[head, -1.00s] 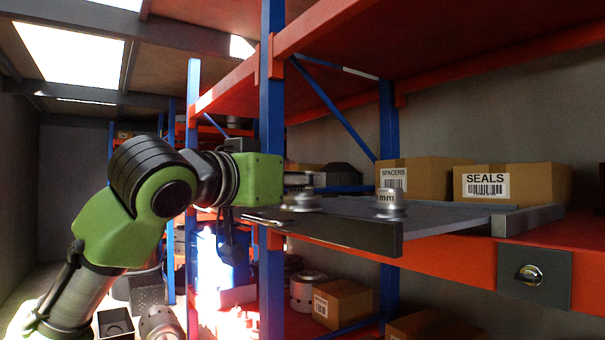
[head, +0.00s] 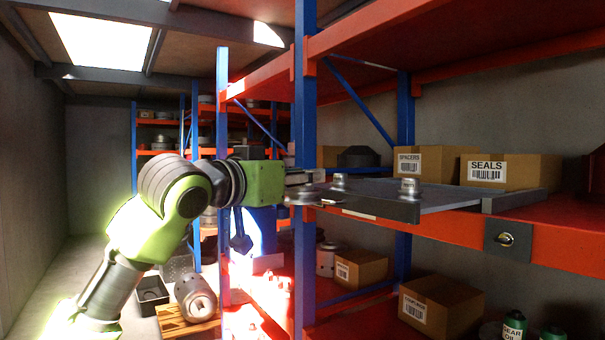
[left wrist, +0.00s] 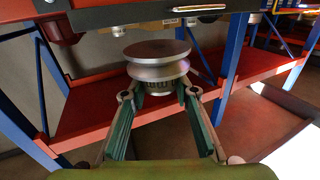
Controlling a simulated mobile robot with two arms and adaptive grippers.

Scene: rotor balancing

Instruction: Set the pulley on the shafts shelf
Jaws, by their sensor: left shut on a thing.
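The pulley (head: 305,196) is a grey metal disc with a grooved rim. It also shows in the left wrist view (left wrist: 157,62), flat side up, with a narrower hub below. My left gripper (head: 308,178) is shut on it; in the left wrist view the fingers (left wrist: 157,90) close around the hub. The pulley is held in the air by the left end of a grey tray (head: 450,197) on the red rack level. I cannot read a label naming the shafts shelf. My right gripper is not in view.
Two small metal cylinders, one (head: 339,181) near the pulley and one (head: 408,189) farther right, stand on the tray. Boxes marked SPACERS (head: 421,165) and SEALS (head: 497,171) stand behind it. A blue upright (head: 305,100) rises close to my gripper. Lower levels hold boxes (head: 440,305).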

